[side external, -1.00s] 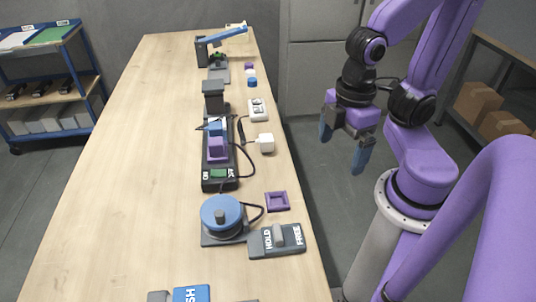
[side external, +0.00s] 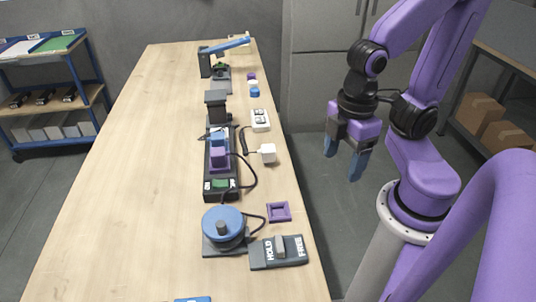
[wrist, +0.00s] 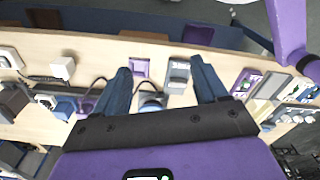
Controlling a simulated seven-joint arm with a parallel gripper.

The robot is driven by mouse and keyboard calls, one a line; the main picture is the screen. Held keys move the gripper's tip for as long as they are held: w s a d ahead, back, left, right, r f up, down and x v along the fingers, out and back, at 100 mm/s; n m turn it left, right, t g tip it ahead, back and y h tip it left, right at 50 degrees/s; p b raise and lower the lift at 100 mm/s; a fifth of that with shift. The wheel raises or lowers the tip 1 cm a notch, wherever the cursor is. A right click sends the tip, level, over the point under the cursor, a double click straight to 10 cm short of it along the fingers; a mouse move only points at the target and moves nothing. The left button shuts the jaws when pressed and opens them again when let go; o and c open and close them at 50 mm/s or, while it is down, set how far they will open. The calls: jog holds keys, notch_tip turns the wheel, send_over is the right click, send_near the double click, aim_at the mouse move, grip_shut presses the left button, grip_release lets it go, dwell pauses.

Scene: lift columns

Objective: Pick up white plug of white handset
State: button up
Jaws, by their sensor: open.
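The white plug (side external: 267,153) is a small white block on the table near its right edge, and a dark coiled cord runs from it. The white handset (side external: 260,120) lies just behind it on the table. In the wrist view the white plug (wrist: 63,68) is at the left, with part of the white handset (wrist: 8,60) at the left edge. My gripper (side external: 343,160) hangs in the air beyond the table's right edge, to the right of the plug. Its blue fingers are apart with nothing between them.
A dark power strip (side external: 221,180) with purple and blue plugs stands left of the white plug. In front are a purple square frame (side external: 278,212), a blue round reel (side external: 223,224) and a HOLD/FREE switch box (side external: 279,252). The table's left side (side external: 120,180) is clear.

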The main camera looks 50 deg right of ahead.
jog(key=w+m, duration=0.1)
jog(key=w, duration=0.7)
jog(key=m, duration=0.3)
send_near(267, 148)
notch_tip(267, 148, down, 12)
jog(key=shift+w+a+f, duration=0.1)
jog(key=shift+w, duration=0.1)
dwell(0.3)
jog(key=c, duration=1)
